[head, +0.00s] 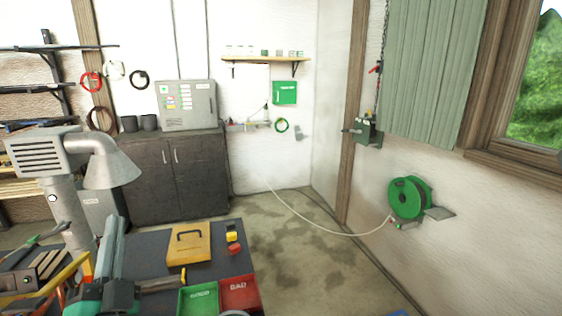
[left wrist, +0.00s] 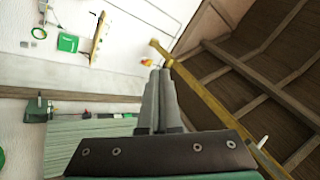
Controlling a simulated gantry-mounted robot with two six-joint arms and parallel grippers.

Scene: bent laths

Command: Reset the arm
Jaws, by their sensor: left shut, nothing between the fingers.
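My left gripper (head: 114,224) stands at the front left of the head view, over the dark workbench. Its long grey fingers point up and lie together. In the left wrist view, the left gripper (left wrist: 159,72) shows the same closed fingers with nothing between them, against the wall and wooden ceiling. My right gripper is in neither view.
The workbench (head: 212,243) carries a yellow case (head: 188,250), a green tray (head: 196,300) and a red "BAD" tray (head: 240,292). A grey hood pipe (head: 105,165) rises close by on the left. Open floor (head: 285,250) lies right of the bench.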

